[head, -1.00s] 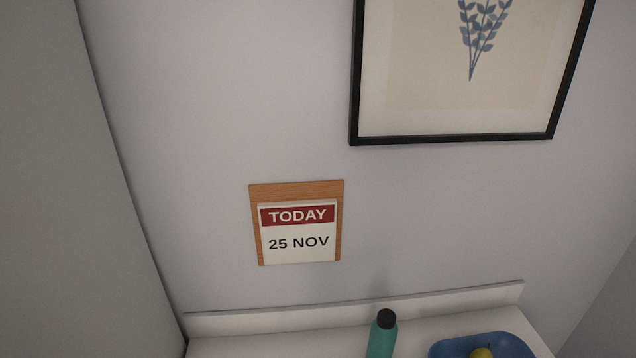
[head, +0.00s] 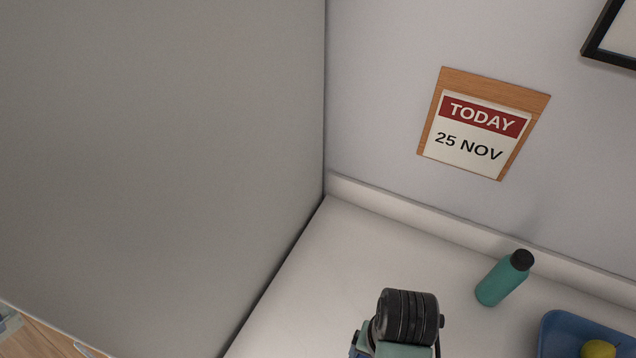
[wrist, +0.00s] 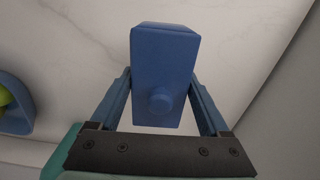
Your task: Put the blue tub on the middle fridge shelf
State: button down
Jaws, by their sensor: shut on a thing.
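The blue tub (wrist: 163,65) is a box-shaped container with a round knob on the face toward the camera. In the wrist view it sits between the two fingers of my gripper (wrist: 163,100), which is shut on it. A pale marbled surface lies behind the tub. In the head view only part of my arm shows at the bottom, and neither the tub nor my fingers can be made out there. No fridge shelf can be made out in either view.
A teal bottle (head: 505,279) with a black cap stands on the white counter (head: 340,260), beside a blue bowl (head: 553,335) holding a yellow fruit (head: 598,349). A large grey panel (head: 160,150) borders the counter at left. A calendar (head: 484,124) hangs on the wall.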

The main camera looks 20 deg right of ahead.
jog(key=w+a+f+n+b, duration=0.1)
jog(key=w+a+n, duration=0.2)
jog(key=a, duration=0.2)
jog(key=w+a+f+n+b, duration=0.1)
jog(key=w+a+f+n, duration=0.1)
jog(key=a, duration=0.4)
jog(key=w+a+f+n+b, duration=0.2)
jog(key=w+a+n, duration=0.2)
jog(key=w+a, duration=0.1)
jog(key=shift+w+a, duration=0.25)
jog(key=shift+w, duration=0.05)
jog(key=shift+d, duration=0.15)
